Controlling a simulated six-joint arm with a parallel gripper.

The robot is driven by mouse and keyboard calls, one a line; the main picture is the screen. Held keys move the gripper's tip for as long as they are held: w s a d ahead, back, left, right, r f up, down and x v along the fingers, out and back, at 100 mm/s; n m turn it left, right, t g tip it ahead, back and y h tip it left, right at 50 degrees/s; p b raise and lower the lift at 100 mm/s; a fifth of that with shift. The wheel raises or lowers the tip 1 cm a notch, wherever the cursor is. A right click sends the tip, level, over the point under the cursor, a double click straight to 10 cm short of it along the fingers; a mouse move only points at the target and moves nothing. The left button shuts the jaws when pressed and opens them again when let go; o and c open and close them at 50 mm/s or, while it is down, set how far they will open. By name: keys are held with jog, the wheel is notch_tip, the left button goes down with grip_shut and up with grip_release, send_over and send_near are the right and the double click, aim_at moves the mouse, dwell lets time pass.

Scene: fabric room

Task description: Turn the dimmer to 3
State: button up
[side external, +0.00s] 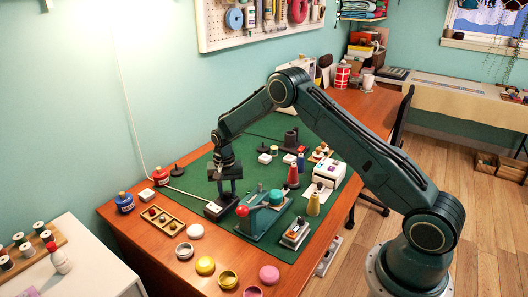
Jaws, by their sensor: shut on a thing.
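The dimmer (212,210) is a small dark box with a pale patch on its front, on the left part of the green mat (185,187). A white cord runs to it from the left. My gripper (222,197) points down at the dimmer's far right side, with its jaws shut on what appears to be the dimmer's knob. The knob, its scale and its setting are hidden or too small to read.
A wooden tray (158,218) with small round items lies left of the dimmer. A teal device with a red ball (243,211) stands close on the right. Several round tins (205,266) line the front edge.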

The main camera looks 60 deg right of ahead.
aim_at(227, 193)
jog(key=m, duration=0.3)
jog(key=shift+m, duration=0.4)
jog(key=shift+r+m, duration=0.1)
jog(key=shift+m, duration=1.7)
jog(key=o, duration=1)
notch_tip(227, 193, up, 14)
